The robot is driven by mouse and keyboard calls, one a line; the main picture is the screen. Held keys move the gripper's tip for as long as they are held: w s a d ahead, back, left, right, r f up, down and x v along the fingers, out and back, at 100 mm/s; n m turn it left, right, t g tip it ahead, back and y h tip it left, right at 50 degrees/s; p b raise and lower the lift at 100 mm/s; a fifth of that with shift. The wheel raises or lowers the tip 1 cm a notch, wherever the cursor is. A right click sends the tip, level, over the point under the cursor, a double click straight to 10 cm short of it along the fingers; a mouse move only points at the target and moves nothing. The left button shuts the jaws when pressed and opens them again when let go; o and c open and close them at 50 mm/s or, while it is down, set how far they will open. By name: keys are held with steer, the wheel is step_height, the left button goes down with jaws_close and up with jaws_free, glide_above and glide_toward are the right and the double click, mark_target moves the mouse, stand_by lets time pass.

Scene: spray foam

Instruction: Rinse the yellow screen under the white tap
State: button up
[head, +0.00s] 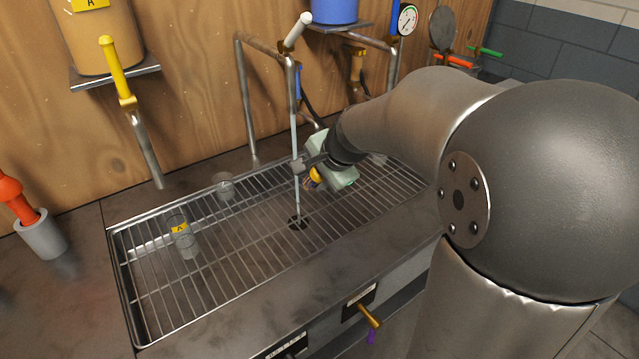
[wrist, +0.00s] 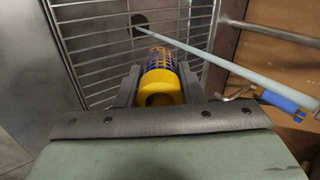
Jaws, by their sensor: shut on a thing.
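My gripper (head: 308,166) is shut on the yellow screen (wrist: 159,78) over the sink grate. The screen has a yellow ring end facing the wrist camera and a blue-and-yellow mesh part pointing away, between the fingers. In the head view only a small part of the screen (head: 316,174) shows beside the fingers. The white tap (head: 297,32) stands on a bent pipe, and a pale stream (head: 295,120) runs from it down to the drain. The stream passes close to the mesh end; I cannot tell whether it touches it.
The sink grate (head: 220,270) holds a clear cup (head: 223,186) and a clear tube with a yellow A label (head: 180,228) at its left. A yellow tap (head: 115,70) hangs at upper left. A drain hole (head: 298,223) lies under the stream. The grate's left front is bare.

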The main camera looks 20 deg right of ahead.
steer(key=shift+w+a+r+p, duration=0.1)
steer(key=shift+w+a+p, duration=0.1)
steer(key=shift+w+p, duration=0.35)
steer(key=shift+w+a+r+p, duration=0.1)
steer(key=shift+w+a+p, duration=0.1)
steer(key=shift+w, duration=0.6)
steer(key=shift+w+a+f+p, duration=0.1)
steer(key=shift+w+a+p, duration=0.25)
steer(key=shift+w, duration=0.45)
steer(key=shift+w+a+p, duration=0.1)
steer(key=shift+w+p, duration=0.35)
steer(key=shift+w, duration=0.35)
steer(key=shift+w+a+f+p, duration=0.1)
steer(key=shift+w+a+p, duration=0.25)
steer(key=shift+w, duration=0.45)
steer(key=shift+d, duration=0.1)
stand_by(4.1)
